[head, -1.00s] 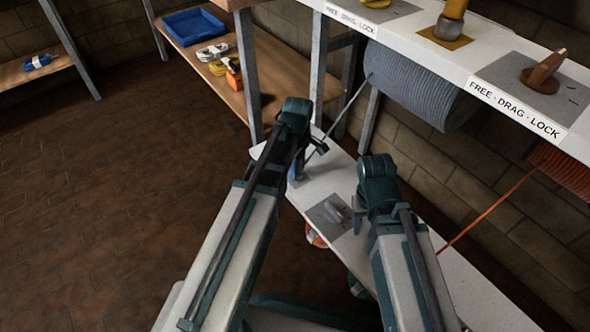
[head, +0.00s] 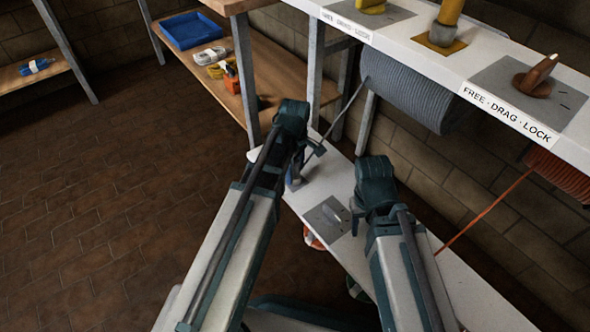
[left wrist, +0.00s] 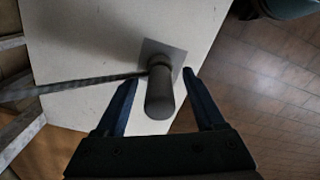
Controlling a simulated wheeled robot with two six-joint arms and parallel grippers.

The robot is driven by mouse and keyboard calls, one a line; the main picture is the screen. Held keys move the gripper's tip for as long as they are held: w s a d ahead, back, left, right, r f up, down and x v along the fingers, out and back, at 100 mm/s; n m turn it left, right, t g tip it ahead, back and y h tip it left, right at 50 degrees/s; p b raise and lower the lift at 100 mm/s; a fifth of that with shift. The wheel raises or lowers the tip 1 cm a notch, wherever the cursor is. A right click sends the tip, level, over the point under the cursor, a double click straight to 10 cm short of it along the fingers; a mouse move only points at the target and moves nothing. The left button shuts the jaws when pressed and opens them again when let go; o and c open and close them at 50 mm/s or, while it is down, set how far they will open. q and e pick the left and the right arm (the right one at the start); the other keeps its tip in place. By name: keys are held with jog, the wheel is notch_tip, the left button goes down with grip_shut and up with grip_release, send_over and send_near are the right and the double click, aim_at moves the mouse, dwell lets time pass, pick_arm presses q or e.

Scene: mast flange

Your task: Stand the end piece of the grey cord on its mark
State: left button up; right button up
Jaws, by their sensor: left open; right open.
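The grey end piece (left wrist: 159,98) is a dark cylinder in the left wrist view. It appears to stand on a dark square mark (left wrist: 176,52) on the white bench, its near end toward the camera. The grey cord (left wrist: 80,85) runs off left from its lower part; in the head view the cord (head: 347,104) rises toward the grey drum. My left gripper (left wrist: 160,78) is open, one finger on each side of the end piece, with visible gaps. In the head view my left gripper (head: 303,165) largely hides it. My right gripper (head: 357,212) is open and looks empty.
The grey cord drum (head: 410,92) hangs under a white shelf (head: 450,75) with several levers. An orange cord (head: 480,214) crosses at right. Open floor lies left.

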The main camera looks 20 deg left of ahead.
pick_arm(q)
notch_tip(320, 180, up, 12)
jog(key=p, duration=1.1)
jog(key=shift+f, duration=0.25)
jog(key=shift+s+d, duration=0.2)
jog(key=shift+s, duration=0.05)
jog(key=s+d+m+y, duration=0.1)
jog(key=s+d+m, duration=0.9)
jog(key=m, duration=0.8)
jog(key=s, duration=0.3)
jog(key=shift+s+m, duration=0.3)
jog(key=shift+s, duration=0.05)
